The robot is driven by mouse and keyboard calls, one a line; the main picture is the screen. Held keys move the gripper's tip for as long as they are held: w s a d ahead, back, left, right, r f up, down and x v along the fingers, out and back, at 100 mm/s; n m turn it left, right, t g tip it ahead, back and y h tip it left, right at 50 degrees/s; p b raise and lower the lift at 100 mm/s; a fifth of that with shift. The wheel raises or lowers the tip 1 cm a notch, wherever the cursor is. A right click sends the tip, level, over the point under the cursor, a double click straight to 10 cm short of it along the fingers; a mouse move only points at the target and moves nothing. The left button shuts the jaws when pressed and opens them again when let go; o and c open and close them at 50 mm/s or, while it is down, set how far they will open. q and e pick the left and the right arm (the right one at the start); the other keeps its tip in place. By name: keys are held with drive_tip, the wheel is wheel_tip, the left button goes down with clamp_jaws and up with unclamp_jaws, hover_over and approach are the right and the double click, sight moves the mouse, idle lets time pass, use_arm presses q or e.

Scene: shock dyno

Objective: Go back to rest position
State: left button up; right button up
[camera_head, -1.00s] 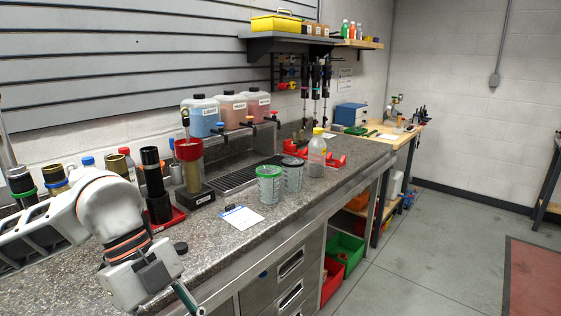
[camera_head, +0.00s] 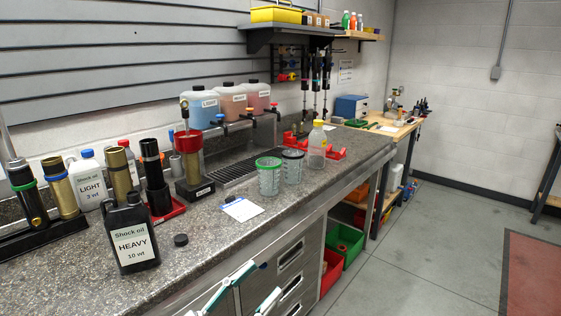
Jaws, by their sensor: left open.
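My left gripper (camera_head: 270,280) shows at the bottom edge, in front of the counter's front edge by the drawers. Its two pale fingers are apart with nothing between them; the rest of it is out of frame. My right gripper is not in view. A black bottle labelled Shock oil HEAVY (camera_head: 132,240) stands upright on the speckled counter (camera_head: 215,260), apart from the gripper. A black cap (camera_head: 181,240) lies on the counter to its right.
Shock bodies (camera_head: 62,190) in a black stand and a LIGHT bottle (camera_head: 90,184) are at the left.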

use_arm(q)
drive_tip(key=s+a+f+n+y, duration=0.1)
drive_tip(key=a+f+n+y, duration=0.4)
drive_tip(key=f, duration=0.6)
drive_tip(key=s+a+f+n+y, duration=0.1)
drive_tip(key=a+f+n+y, duration=0.2)
drive_tip(key=a+f+y, duration=0.55)
drive_tip(key=s+a+f+g, duration=0.1)
drive_tip(key=s+f+g, duration=0.1)
drive_tip(key=s+f, duration=0.3)
drive_tip(key=s+a+f+g+y, duration=0.1)
drive_tip(key=s+f, duration=0.5)
drive_tip(key=f, duration=0.6)
drive_tip(key=shift+s+f+n+g, duration=0.3)
drive_tip(key=shift+g, duration=0.2)
drive_tip(key=shift+a, duration=0.1)
